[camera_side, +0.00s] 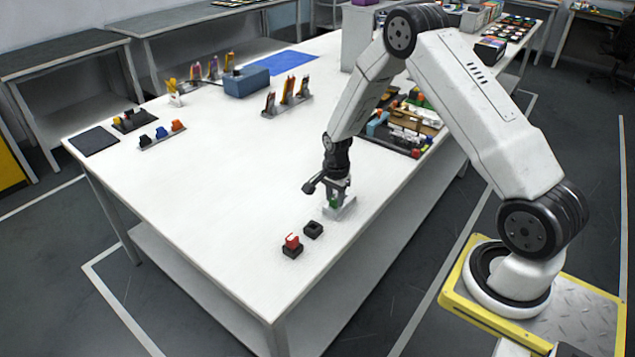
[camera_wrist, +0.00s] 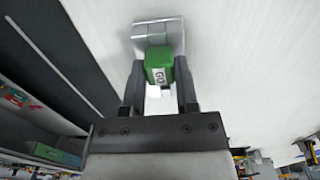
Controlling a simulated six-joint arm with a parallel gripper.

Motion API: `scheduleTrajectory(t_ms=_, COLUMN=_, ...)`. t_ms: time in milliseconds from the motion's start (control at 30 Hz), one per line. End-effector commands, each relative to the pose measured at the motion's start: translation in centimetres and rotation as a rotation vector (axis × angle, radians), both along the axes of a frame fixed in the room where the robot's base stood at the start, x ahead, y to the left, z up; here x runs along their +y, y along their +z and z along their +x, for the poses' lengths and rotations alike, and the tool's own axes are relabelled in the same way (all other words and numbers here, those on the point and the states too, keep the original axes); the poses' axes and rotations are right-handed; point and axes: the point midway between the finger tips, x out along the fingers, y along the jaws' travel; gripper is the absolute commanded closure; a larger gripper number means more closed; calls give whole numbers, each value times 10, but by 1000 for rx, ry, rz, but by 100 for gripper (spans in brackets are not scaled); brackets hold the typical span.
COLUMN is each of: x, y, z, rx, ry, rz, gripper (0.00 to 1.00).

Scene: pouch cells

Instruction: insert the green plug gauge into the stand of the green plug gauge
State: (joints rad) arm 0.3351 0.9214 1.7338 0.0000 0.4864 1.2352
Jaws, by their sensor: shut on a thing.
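The green plug gauge (camera_wrist: 160,66), with a white "GO" label, is between the two fingers of my gripper (camera_wrist: 160,72), which is shut on it. In the side view, my gripper (camera_side: 336,196) points down near the table's front edge, with the green gauge (camera_side: 335,203) low between its fingers. A grey metal holder (camera_wrist: 157,36) is right at the gauge; the same holder (camera_side: 346,211) stands on the table. I cannot tell whether the gauge touches it. An empty black square stand (camera_side: 313,229) is left of and nearer than my gripper.
A red gauge (camera_side: 292,240) sits in another black stand (camera_side: 292,251) beside the empty one. A tray of mixed parts (camera_side: 412,132) lies behind my gripper. A blue block (camera_side: 246,83) and racks of pouches are farther back.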

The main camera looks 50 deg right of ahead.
Motion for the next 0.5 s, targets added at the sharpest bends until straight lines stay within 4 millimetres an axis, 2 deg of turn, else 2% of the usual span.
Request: scheduleTrajectory(t_ms=500, x=0, y=8, z=1, rx=-2, ry=0, rz=-1, gripper=100)
